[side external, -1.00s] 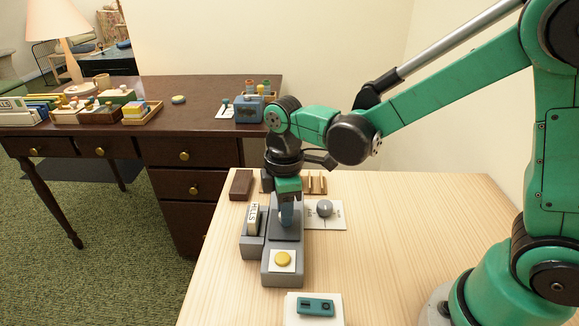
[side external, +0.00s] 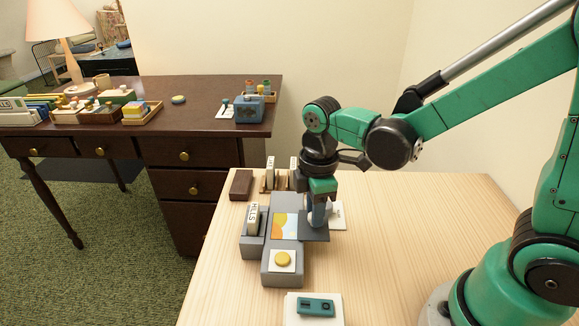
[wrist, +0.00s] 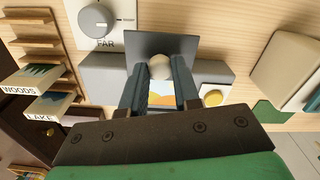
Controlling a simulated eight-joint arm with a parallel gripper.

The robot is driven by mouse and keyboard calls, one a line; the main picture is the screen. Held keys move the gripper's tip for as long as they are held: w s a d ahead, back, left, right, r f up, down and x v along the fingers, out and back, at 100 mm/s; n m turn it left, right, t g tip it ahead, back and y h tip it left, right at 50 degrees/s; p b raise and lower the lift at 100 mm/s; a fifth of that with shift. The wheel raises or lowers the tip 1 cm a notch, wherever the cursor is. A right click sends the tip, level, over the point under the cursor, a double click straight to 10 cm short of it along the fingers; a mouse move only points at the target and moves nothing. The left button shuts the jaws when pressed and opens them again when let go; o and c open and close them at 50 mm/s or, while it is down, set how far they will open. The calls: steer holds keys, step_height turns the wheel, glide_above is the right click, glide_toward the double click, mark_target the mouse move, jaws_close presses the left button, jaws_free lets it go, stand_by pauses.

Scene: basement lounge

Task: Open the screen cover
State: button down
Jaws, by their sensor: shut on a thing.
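The screen cover (side external: 314,234) is a dark grey plate, now lying to the right of the screen in the side view. It also shows in the wrist view (wrist: 140,40), with a pale round knob (wrist: 160,64) on it. My gripper (side external: 319,214) is shut on this knob, its fingers on either side of it. The screen (side external: 284,226) on the grey device (side external: 283,272) is exposed and shows an orange, white and blue picture. In the wrist view part of the screen (wrist: 161,93) shows between my fingers.
A yellow button (side external: 283,259) is on the device's front. A HILLS card (side external: 253,219) stands in its left slot. A dial (wrist: 94,21) sits beside the cover. Cards stand in a wooden rack (side external: 268,188) behind.

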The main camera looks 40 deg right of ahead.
steer(key=c, duration=0.6)
jaws_free()
steer(key=shift+r, duration=2.8)
steer(key=d+m+t, duration=0.1)
steer(key=m+t, duration=0.1)
steer(key=m, duration=0.2)
steer(key=s+d+r+m+t, duration=0.1)
steer(key=m+t, duration=0.1)
steer(key=m, duration=0.2)
steer(key=s+r+m+t, duration=0.1)
steer(key=m+t, duration=0.2)
steer(key=m, duration=0.1)
steer(key=shift+d+r, duration=0.1)
steer(key=shift+d, duration=0.3)
